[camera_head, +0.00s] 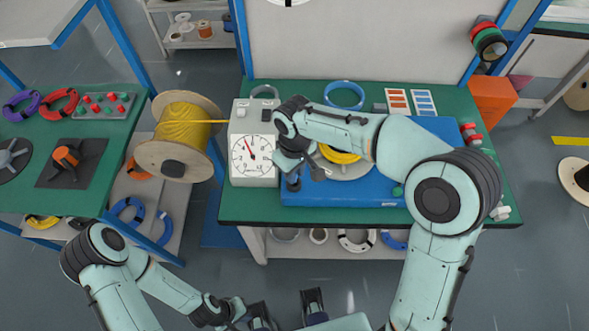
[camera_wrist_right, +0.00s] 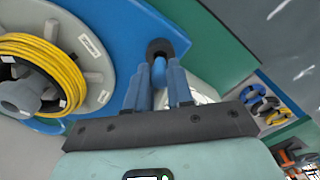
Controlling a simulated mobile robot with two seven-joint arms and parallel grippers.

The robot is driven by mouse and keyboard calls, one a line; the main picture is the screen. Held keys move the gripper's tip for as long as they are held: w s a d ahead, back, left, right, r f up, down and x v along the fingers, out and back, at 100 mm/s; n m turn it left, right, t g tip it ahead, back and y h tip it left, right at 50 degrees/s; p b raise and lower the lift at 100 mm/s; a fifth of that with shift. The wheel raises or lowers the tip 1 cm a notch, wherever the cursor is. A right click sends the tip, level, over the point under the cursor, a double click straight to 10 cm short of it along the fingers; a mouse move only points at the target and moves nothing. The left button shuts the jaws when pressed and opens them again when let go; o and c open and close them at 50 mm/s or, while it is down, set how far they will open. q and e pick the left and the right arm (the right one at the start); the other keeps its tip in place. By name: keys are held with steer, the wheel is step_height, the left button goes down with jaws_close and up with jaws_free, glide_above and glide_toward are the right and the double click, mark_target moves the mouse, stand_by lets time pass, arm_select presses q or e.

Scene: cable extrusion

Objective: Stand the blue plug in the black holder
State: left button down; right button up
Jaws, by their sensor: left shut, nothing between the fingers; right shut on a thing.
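The blue plug (camera_wrist_right: 158,73) is between the fingers of my right gripper (camera_wrist_right: 157,88) in the right wrist view. The gripper is shut on it. Its far end meets the black holder (camera_wrist_right: 160,47), a small dark round piece at the blue board's corner. I cannot tell how deep the plug sits in it. In the head view the holder (camera_head: 293,184) shows just below my right gripper (camera_head: 297,172), and the plug is hidden. My left gripper (camera_head: 240,310) is low at the bottom of the head view, shut and empty, away from the bench.
A grey reel with yellow cable (camera_wrist_right: 45,75) lies on the blue board (camera_head: 340,195), close beside the right gripper. A white dial gauge box (camera_head: 252,153) stands left of the holder. A large yellow cable spool (camera_head: 185,128) stands further left. The bench's front strip (camera_head: 250,212) is clear.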

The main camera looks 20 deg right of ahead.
arm_select(q)
steer(key=shift+f, duration=0.1)
arm_select(e)
steer(key=shift+f, duration=0.15)
arm_select(q)
steer(key=shift+s+f+b, duration=0.2)
steer(key=shift+f+b, duration=0.35)
steer(key=shift+b, duration=0.05)
arm_select(e)
steer(key=shift+f, duration=0.85)
arm_select(q)
steer(key=shift+f, duration=0.2)
arm_select(e)
steer(key=shift+f, duration=0.4)
steer(key=o, duration=0.9)
steer(key=shift+r+p, duration=2.7)
steer(key=shift+r, duration=1.35)
arm_select(q)
step_height(320, 180, up, 6)
steer(key=w, duration=0.2)
steer(key=shift+w+r, duration=0.15)
steer(key=shift+w, duration=0.1)
